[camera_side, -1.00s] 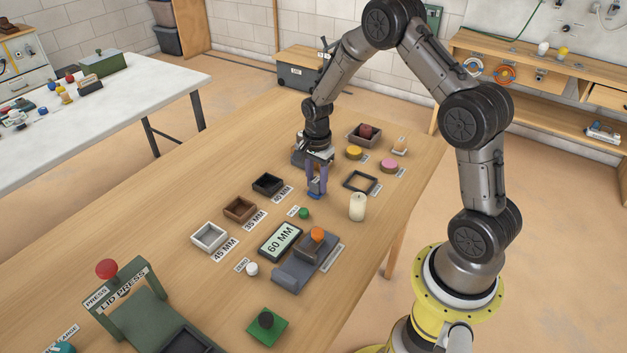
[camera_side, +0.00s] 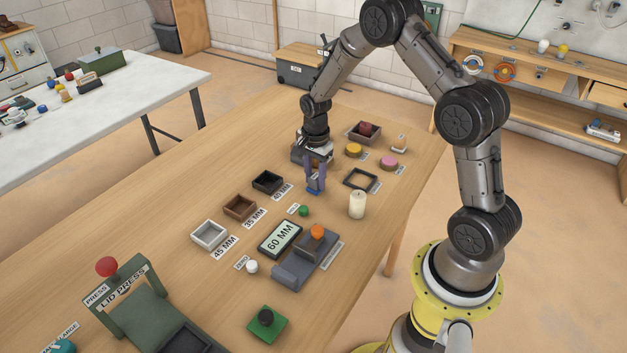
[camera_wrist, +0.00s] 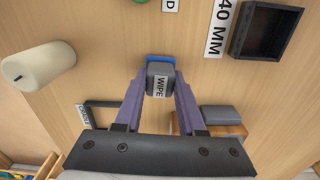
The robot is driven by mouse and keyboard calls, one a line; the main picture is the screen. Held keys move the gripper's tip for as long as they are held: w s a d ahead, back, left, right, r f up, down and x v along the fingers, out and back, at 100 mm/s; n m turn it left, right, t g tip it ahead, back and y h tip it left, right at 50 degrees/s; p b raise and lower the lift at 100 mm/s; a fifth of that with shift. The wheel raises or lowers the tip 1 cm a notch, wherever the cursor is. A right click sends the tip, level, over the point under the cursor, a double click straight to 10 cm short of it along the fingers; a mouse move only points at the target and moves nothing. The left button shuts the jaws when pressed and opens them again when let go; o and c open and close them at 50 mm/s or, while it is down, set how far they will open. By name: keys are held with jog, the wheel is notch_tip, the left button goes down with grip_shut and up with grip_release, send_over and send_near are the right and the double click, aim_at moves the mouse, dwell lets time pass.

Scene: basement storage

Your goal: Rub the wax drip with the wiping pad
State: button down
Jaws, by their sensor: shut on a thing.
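My gripper (camera_side: 316,184) points down over the table with its two purple fingers closed on the wiping pad. The pad (camera_wrist: 160,72) is a grey block marked WIPE with a blue underside, and its blue edge also shows in the side view (camera_side: 313,192). It is at or just above the wood; I cannot tell if it touches. No wax drip can be made out in either view; the pad and fingers hide the wood under them. A cream candle (camera_side: 357,205) stands upright to the right of the gripper, and it shows at the left in the wrist view (camera_wrist: 38,66).
A dark square frame (camera_side: 360,179) lies right of the gripper. A black open box (camera_side: 267,182) marked 40 MM is to the left. A green button (camera_side: 304,211) and the 60 MM display (camera_side: 280,239) are nearer the camera. Bare wood surrounds the pad.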

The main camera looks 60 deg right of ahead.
jog(key=shift+d, duration=0.9)
jog(key=shift+a, duration=2.05)
notch_tip(320, 180, up, 8)
jog(key=shift+d, duration=0.1)
